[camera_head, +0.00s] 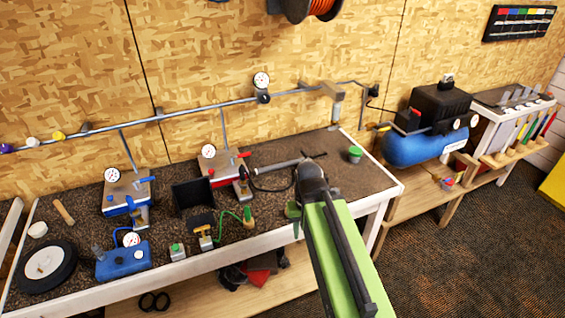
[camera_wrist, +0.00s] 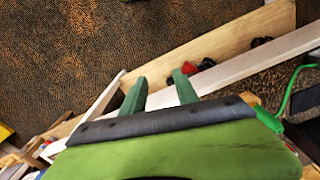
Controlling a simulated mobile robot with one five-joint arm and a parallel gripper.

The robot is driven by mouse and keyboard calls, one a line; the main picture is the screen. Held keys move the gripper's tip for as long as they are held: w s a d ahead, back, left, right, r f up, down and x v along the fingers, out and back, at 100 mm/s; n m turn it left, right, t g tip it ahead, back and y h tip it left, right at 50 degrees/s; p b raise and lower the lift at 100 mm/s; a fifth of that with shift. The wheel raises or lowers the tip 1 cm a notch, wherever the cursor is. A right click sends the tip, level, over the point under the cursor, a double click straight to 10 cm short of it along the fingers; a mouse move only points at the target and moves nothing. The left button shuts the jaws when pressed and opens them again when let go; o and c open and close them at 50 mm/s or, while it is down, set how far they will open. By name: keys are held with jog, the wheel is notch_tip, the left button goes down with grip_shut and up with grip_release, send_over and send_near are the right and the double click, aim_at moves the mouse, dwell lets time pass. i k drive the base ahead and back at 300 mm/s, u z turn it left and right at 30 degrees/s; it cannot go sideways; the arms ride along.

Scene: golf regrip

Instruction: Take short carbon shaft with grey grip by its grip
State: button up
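A grey, rod-like piece (camera_head: 278,166), which looks like the grey grip, lies roughly level on the bench, running right from the red-handled gauge fixture (camera_head: 222,168). Its right end meets the outline of my arm. I cannot clearly make out a carbon shaft. My gripper (camera_head: 293,211) is at the bench's front edge, nearer the camera than the grey piece and apart from it; my arm partly hides it. In the wrist view my gripper (camera_wrist: 158,92) shows two green fingers spread apart with nothing between them. The grip is not seen there.
The dark bench top (camera_head: 345,172) is fairly clear right of my arm, with a green-topped cup (camera_head: 355,154). Blue gauge fixtures (camera_head: 123,260), a black tray (camera_head: 193,195) and a wheel (camera_head: 45,266) crowd the left. An air pipe (camera_head: 185,115) runs behind. A blue compressor (camera_head: 415,147) stands right.

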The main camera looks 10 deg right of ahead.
aim_at(261, 171)
jog(key=u, duration=0.7)
jog(key=k, duration=0.1)
jog(key=u, duration=2.8)
jog(key=k, duration=1)
jog(key=z, duration=1.5)
jog(key=i, duration=1.05)
jog(key=u, duration=0.15)
